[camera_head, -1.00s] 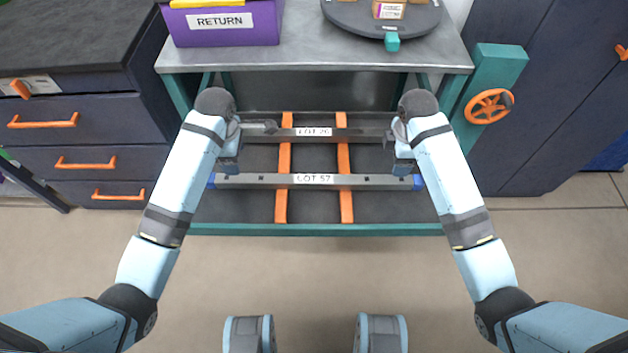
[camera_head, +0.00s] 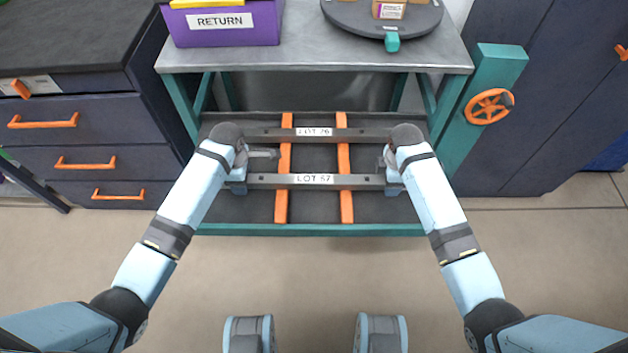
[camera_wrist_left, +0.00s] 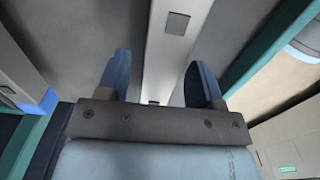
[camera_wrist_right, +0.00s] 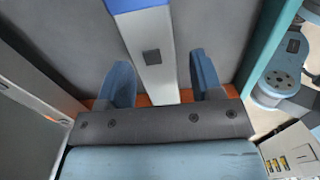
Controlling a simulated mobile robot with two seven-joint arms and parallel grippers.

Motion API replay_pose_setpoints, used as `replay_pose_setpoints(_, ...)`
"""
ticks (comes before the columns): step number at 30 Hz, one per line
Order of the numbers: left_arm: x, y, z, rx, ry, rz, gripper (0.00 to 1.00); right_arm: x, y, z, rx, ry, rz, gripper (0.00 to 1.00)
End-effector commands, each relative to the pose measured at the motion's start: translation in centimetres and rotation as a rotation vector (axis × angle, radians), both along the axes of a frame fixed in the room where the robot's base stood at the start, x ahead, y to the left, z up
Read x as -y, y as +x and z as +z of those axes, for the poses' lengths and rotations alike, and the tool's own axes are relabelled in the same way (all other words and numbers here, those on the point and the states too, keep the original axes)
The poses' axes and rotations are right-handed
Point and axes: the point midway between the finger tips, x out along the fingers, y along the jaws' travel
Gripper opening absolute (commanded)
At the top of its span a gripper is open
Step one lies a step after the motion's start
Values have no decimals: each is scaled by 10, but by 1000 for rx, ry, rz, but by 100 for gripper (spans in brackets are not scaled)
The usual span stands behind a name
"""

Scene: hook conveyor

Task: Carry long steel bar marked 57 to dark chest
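The long steel bar marked LOT 57 (camera_head: 313,180) lies level across two orange strips on the low shelf of the teal-framed table. My left gripper (camera_head: 237,186) is at its left end and my right gripper (camera_head: 394,187) at its right end. In the left wrist view the bar (camera_wrist_left: 172,50) runs between two parted blue fingers with gaps at its sides. In the right wrist view the bar (camera_wrist_right: 152,60) with a blue end cap also passes between parted fingers, with gaps. The dark chest (camera_head: 92,133) with orange-handled drawers stands at the left.
A second bar marked LOT 76 (camera_head: 314,132) lies behind, parallel. The tabletop (camera_head: 300,45) above holds a purple RETURN bin (camera_head: 222,24) and a dark turntable (camera_head: 383,17). An orange handwheel (camera_head: 489,106) is on the right post. The floor in front is clear.

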Motion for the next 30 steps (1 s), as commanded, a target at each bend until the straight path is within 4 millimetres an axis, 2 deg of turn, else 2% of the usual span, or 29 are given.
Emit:
replay_pose_setpoints(1, 0, 0, 0, 0, 0, 0, 48, 0, 0, 0, 0, 0, 0, 48)
replay_pose_setpoints(7, 0, 0, 0, 0, 0, 0, 2, 0, 0, 0, 0, 0, 0, 2)
replay_pose_setpoints(8, 0, 0, 0, 0, 0, 0, 0, 0, 0, 0, 0, 0, 0, 0)
replay_pose_setpoints(20, 0, 1, 3, 2, -1, 0, 0, 0, 1, 3, 2, 0, 0, 0)
replay_pose_setpoints(30, 0, 1, 26, 2, -1, 0, 0, 0, 1, 26, 2, 0, -1, 0)
